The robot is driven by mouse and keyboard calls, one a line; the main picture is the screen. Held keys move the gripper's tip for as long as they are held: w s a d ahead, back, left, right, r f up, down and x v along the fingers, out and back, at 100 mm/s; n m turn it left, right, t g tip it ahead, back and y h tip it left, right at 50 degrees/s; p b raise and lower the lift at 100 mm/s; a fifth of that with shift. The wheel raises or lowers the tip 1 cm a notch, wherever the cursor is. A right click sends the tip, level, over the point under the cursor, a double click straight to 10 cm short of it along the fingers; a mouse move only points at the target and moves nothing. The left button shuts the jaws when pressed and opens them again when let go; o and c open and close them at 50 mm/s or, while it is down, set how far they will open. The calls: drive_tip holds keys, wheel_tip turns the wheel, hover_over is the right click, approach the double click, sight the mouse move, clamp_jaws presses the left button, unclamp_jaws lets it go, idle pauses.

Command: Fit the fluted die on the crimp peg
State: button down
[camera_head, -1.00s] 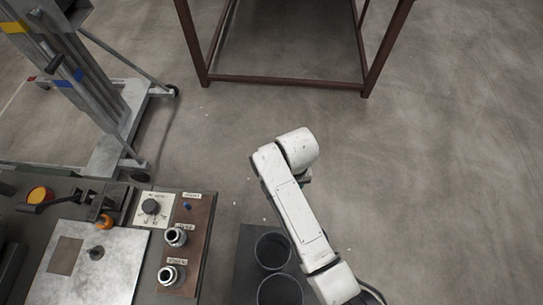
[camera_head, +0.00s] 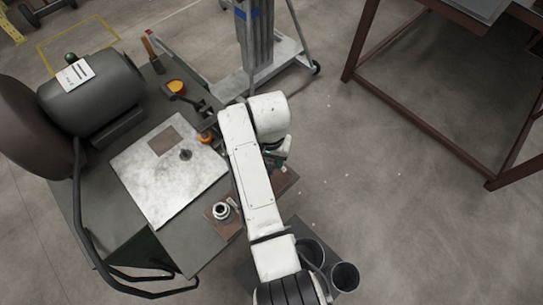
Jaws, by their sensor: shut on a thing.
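My gripper (camera_head: 278,154) shows only in part beyond the end of my white arm, over the right side of the bench. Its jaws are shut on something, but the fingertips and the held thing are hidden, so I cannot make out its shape. A short dark peg (camera_head: 186,155) stands on the pale metal plate (camera_head: 160,195), to the left of my gripper and apart from it. A silvery ringed piece (camera_head: 221,211) stands on the brown board (camera_head: 233,225) below the plate's right corner. My arm covers much of this board. I cannot tell the crimp peg for certain.
A dark motor (camera_head: 95,95) with a large wheel stands at the bench's left. An orange cup (camera_head: 177,87) lies beyond the plate. Two dark bins (camera_head: 344,277) are beside my arm. A wheeled metal stand (camera_head: 265,70) and a brown frame table (camera_head: 490,180) stand beyond. Floor between is clear.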

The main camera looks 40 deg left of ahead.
drive_tip(key=shift+f+b, duration=2.3)
drive_tip(key=shift+f, duration=0.85)
drive_tip(key=shift+f, duration=0.35)
drive_tip(key=shift+c, duration=2)
unclamp_jaws()
wheel_tip(320, 180, up, 11)
drive_tip(key=shift+f, duration=0.1)
